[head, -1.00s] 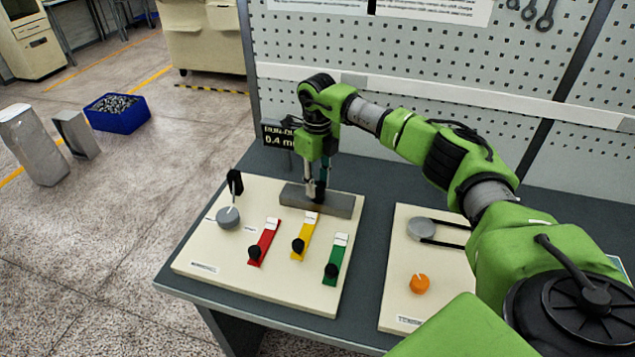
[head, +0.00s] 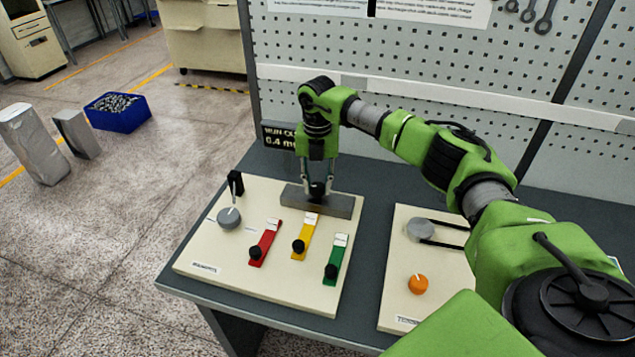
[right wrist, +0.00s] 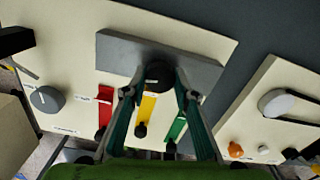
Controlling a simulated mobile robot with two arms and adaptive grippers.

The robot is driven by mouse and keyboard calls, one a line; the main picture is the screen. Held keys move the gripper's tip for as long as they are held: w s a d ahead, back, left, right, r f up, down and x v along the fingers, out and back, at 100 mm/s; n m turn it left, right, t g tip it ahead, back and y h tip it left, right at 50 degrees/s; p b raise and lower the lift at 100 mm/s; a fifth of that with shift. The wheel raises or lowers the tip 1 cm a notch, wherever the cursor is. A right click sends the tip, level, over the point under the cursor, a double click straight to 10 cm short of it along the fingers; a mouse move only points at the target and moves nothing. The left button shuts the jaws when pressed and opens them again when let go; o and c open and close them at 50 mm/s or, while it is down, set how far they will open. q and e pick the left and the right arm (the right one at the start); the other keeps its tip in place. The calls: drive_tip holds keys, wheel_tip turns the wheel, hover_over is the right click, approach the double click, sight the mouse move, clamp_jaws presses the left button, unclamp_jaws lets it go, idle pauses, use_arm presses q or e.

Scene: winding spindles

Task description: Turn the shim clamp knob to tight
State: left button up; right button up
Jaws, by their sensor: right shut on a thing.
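My right gripper (head: 317,190) is over the grey bar (head: 340,205) at the back of the cream panel (head: 215,258). In the right wrist view, its fingertips (right wrist: 158,80) are shut on a dark round knob (right wrist: 158,73) at the grey bar, with one finger on each side. I take this to be the shim clamp knob; no label on it is readable. Its pointer or mark is hidden, so its setting cannot be told. My left gripper is in neither view.
In front of the bar are red (head: 265,243), yellow (head: 305,236) and green (head: 336,262) strips with black knobs. A grey dial (head: 228,219) is at left. A second panel (head: 398,262) with an orange knob (head: 418,284) is at right. A pegboard (head: 400,50) stands behind.

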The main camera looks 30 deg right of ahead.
sight(318, 186)
drive_tip(key=shift+w+r+m, duration=0.1)
drive_tip(key=shift+m, duration=1)
drive_tip(key=o, duration=1.1)
wheel_tip(318, 186, up, 12)
drive_tip(key=shift+f, duration=0.1)
